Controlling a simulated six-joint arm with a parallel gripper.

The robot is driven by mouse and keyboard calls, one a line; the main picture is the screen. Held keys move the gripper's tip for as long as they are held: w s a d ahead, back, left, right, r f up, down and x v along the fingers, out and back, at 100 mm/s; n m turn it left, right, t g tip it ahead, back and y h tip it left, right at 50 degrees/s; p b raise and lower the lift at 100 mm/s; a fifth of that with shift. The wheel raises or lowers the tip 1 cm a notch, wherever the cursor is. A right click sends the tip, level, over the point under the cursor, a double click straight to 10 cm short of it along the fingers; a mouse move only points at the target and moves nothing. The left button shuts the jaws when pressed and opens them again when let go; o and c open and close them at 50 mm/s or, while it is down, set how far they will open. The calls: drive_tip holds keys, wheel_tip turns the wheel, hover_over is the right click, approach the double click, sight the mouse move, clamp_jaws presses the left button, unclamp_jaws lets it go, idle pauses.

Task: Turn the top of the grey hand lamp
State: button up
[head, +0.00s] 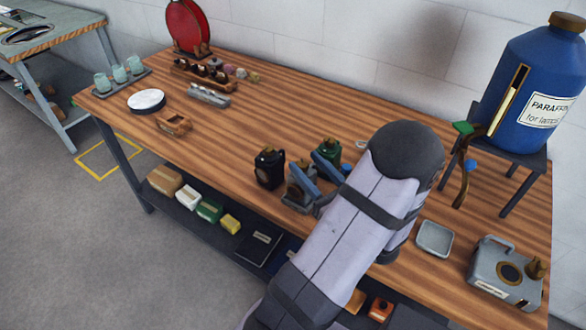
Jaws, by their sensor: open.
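The grey hand lamp (294,196) stands on the wooden bench, between a black lamp (268,168) on its left and a green lamp (330,148) behind it to the right. My gripper (305,160) is at the grey lamp, with its two blue fingers apart, and is open. One finger crosses in front of the lamp's upper part and the other lies to its right. The fingers and my arm hide part of the lamp, including much of its top. I cannot tell whether the fingers touch it.
A large blue paraffin drum (540,75) on a stand is at the back right. A grey tray (434,239) and a grey can (502,275) are at the right front. A wooden holder (174,123) is at the left. The bench (225,135) is clear between it and the lamps.

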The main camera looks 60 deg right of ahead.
drive_tip(key=y, duration=0.1)
drive_tip(key=n+y+b, duration=0.1)
drive_tip(key=f+n+y+b, duration=0.1)
drive_tip(key=shift+s+d+t, duration=0.15)
drive_tip(key=shift+s+t, duration=0.15)
drive_tip(key=shift+t, duration=0.1)
drive_tip(key=shift+s+n+y+b, duration=0.25)
drive_tip(key=shift+n+y+b, duration=0.1)
drive_tip(key=shift+y+b, duration=0.25)
drive_tip(key=shift+s+n+y+b, duration=0.2)
drive_tip(key=shift+n+y+b, duration=0.2)
drive_tip(key=shift+y, duration=0.3)
drive_tip(key=shift+w, duration=0.15)
drive_tip(key=w+p, duration=0.1)
drive_tip(key=w, duration=0.6)
drive_tip(key=shift+d+p, duration=0.2)
drive_tip(key=shift+p, duration=0.1)
drive_tip(key=c, duration=1.1)
